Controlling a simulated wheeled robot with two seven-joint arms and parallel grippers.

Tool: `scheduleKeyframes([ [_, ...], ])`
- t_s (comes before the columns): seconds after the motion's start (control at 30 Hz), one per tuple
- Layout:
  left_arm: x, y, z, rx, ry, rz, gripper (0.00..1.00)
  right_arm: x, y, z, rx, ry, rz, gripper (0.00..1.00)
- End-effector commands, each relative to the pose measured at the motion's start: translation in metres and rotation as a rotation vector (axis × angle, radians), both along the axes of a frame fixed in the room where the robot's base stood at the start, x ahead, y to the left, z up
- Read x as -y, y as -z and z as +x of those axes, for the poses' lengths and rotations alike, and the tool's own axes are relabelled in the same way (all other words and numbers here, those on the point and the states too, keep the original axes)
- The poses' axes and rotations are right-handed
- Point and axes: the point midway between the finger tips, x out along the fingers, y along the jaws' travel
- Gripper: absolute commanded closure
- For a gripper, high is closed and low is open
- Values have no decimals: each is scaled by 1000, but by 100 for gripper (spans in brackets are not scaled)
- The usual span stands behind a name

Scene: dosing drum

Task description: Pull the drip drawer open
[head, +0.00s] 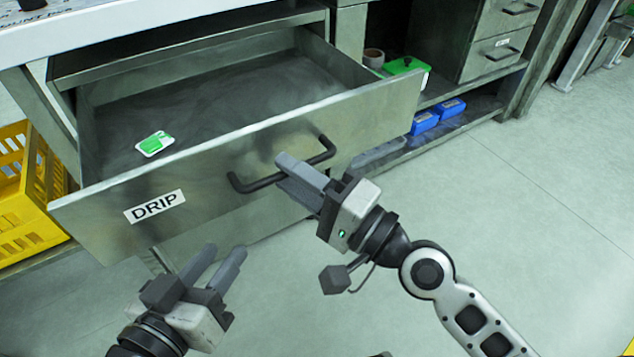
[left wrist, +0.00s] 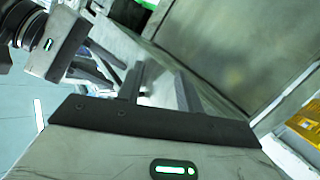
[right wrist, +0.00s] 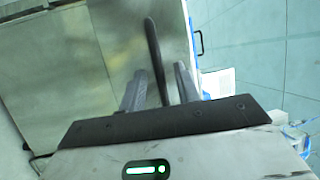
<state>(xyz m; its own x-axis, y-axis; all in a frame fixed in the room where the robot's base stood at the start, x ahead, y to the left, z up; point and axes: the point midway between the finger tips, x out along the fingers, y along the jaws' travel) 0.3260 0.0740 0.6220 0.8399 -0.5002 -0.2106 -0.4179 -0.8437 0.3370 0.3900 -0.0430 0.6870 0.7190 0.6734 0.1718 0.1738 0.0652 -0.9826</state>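The drip drawer (head: 240,170), a grey metal box labelled DRIP, stands far out of the cabinet in the head view. Its dark bar handle (head: 255,184) runs across the front. My right gripper (head: 288,172) is at the handle's middle, hiding part of it. In the right wrist view the handle (right wrist: 153,45) passes between the two spread fingers (right wrist: 160,85), with a gap beside it. My left gripper (head: 220,260) is open and empty below and in front of the drawer front, apart from it. Its parted fingers also show in the left wrist view (left wrist: 158,85).
A small green and white packet (head: 154,144) lies inside the drawer. A yellow crate (head: 25,190) stands at the left. Blue boxes (head: 425,122) and a green-topped box (head: 405,66) sit on shelves at the right. The floor (head: 520,200) at the right is clear.

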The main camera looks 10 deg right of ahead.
Motion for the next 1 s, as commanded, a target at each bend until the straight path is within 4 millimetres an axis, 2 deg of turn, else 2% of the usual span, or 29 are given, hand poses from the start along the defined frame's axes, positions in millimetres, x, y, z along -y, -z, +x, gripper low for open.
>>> scheduleKeyframes([
  [0.23,1,3,0,-4,-1,-7,64,4,3,-4,-1,0,-2,67],
  [0.4,3,10,0,-10,3,-47,64,21,11,-23,-2,-3,-5,67],
  [0.5,6,-3,3,26,7,-117,64,35,16,-38,-1,-3,-8,67],
  [0.67,10,-7,1,39,22,-216,64,54,22,-60,-2,-5,-7,67],
  [0.97,6,-23,11,162,20,-186,64,72,21,-78,-2,-6,-7,67],
  [1.0,7,-27,9,131,18,-181,64,77,18,-81,-8,3,-13,67],
])
